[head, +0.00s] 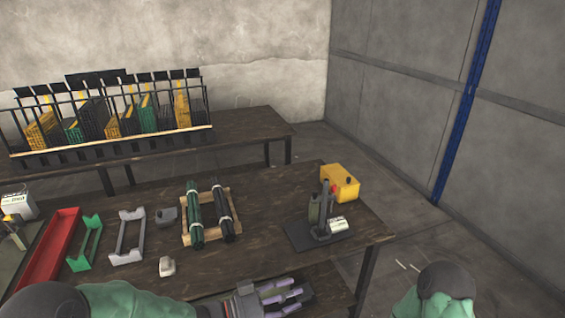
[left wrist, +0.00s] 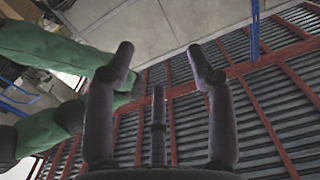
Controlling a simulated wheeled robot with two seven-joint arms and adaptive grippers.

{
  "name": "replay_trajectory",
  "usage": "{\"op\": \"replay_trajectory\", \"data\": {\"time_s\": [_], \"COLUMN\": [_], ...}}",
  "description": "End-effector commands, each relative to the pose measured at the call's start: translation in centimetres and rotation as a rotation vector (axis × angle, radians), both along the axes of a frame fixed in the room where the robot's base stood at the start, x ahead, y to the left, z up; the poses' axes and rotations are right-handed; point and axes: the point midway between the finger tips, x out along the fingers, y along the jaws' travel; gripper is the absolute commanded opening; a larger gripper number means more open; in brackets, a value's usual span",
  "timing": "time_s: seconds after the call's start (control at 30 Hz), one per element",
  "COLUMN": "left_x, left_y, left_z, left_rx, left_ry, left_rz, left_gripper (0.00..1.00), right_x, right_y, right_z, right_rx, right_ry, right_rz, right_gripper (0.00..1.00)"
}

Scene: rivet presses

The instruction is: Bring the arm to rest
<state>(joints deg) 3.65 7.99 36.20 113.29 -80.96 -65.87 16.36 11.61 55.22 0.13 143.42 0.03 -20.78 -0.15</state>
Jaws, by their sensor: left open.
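My left arm comes in from the bottom left of the head view, in a green sleeve. Its gripper (head: 285,295) is at the front edge of the work table, below the press. Its fingers are spread and hold nothing.
The work table (head: 275,215) carries a small press (head: 322,215), a yellow box (head: 340,182), a wooden rack with dark and green bars (head: 208,215), grey and green brackets (head: 128,238) and a red tray (head: 50,250). A rear table (head: 240,135) holds a rack of bins.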

Motion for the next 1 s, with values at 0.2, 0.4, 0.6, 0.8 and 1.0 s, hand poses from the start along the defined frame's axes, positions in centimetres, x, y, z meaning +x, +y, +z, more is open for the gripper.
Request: {"op": "replay_trajectory", "data": {"time_s": [0.2,0.4,0.6,0.8,1.0], "left_x": [1.2,2.5,3.7,2.8,-3.5], "left_y": [0.5,1.4,3.0,5.8,9.3], "left_z": [-1.5,-3.8,-7.8,-14.9,-23.8], "left_rx": [0.014,0.039,0.086,0.186,0.349], "left_ry": [0.065,0.162,0.316,0.589,1.006], "left_rz": [0.071,0.169,0.303,0.486,0.681], "left_gripper": [0.55,0.55,0.55,0.55,0.55], "right_x": [0.1,0.0,0.0,0.0,0.0], "right_y": [0.0,0.0,0.0,0.0,0.0], "right_z": [0.4,0.9,1.7,2.9,4.5], "right_rx": [0.000,0.000,0.000,0.000,0.000], "right_ry": [-0.001,0.000,0.000,0.000,0.000], "right_rz": [0.000,0.000,0.000,0.000,0.000], "right_gripper": [0.57,0.57,0.57,0.57,0.57]}}
